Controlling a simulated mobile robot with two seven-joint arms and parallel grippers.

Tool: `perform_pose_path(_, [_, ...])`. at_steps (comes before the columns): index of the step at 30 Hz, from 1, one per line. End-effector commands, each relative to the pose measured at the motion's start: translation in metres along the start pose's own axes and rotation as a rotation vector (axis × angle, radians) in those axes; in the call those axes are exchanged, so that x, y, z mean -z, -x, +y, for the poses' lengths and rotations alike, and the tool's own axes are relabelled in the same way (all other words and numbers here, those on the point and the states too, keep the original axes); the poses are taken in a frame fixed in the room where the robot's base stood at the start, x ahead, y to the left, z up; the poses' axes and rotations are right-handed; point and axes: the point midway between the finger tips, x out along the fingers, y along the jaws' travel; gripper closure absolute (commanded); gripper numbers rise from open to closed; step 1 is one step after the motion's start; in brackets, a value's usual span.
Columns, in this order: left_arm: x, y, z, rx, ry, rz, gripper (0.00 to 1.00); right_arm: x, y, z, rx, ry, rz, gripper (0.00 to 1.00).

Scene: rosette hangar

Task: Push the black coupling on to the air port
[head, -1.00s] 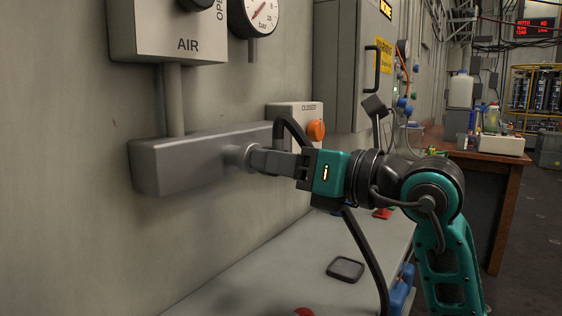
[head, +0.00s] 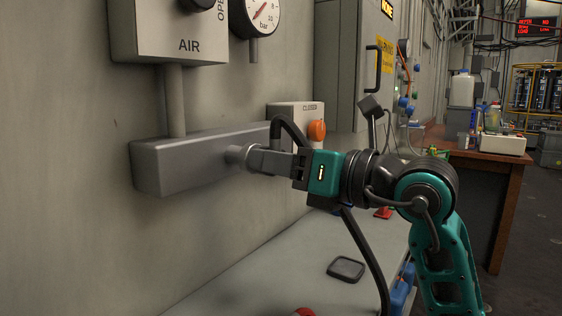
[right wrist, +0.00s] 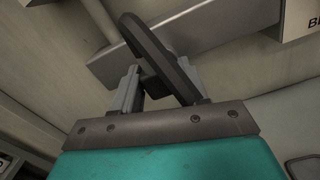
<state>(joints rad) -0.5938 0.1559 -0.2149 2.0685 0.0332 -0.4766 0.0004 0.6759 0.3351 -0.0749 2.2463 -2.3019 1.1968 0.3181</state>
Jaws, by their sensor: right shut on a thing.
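A grey manifold block (head: 185,162) is fixed to the wall below the AIR box. The air port, a short round grey stub (head: 237,155), sticks out of its front. My right gripper (head: 262,160) is at this stub, its fingertips right up against it in the head view. It is shut on the black coupling, which the fingers mostly hide there. A black hose (head: 288,124) arches up behind the fingers. In the right wrist view the black piece (right wrist: 158,58) lies between the grey fingers (right wrist: 150,88), in front of the manifold (right wrist: 205,25). I cannot tell how far the coupling sits on the port. My left gripper is not in view.
A box marked CLOSED with an orange knob (head: 317,130) is on the wall just behind the gripper. A gauge (head: 257,14) hangs above. The grey bench (head: 270,280) below holds a dark square pad (head: 346,269). A cluttered wooden table (head: 490,158) stands at right.

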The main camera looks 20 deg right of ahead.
Motion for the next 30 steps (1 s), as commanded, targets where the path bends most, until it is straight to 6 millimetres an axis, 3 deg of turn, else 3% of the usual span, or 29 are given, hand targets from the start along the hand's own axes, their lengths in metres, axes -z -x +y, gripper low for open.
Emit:
perform_pose_path(4, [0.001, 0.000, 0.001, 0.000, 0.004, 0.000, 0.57, -0.001, -0.003, 0.000, -0.001, 0.000, -0.001, 0.84])
perform_pose_path(5, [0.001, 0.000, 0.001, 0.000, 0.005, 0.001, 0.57, -0.001, -0.004, 0.000, -0.001, 0.000, -0.001, 0.56])
perform_pose_path(14, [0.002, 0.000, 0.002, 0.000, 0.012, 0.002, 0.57, 0.000, -0.003, 0.000, 0.000, 0.000, -0.001, 0.27])
perform_pose_path(23, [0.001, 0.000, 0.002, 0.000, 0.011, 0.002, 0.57, 0.000, 0.000, -0.001, 0.001, 0.000, 0.000, 0.27])
perform_pose_path(30, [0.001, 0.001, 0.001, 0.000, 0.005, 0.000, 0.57, 0.000, 0.036, -0.002, 0.006, 0.003, 0.000, 0.27])
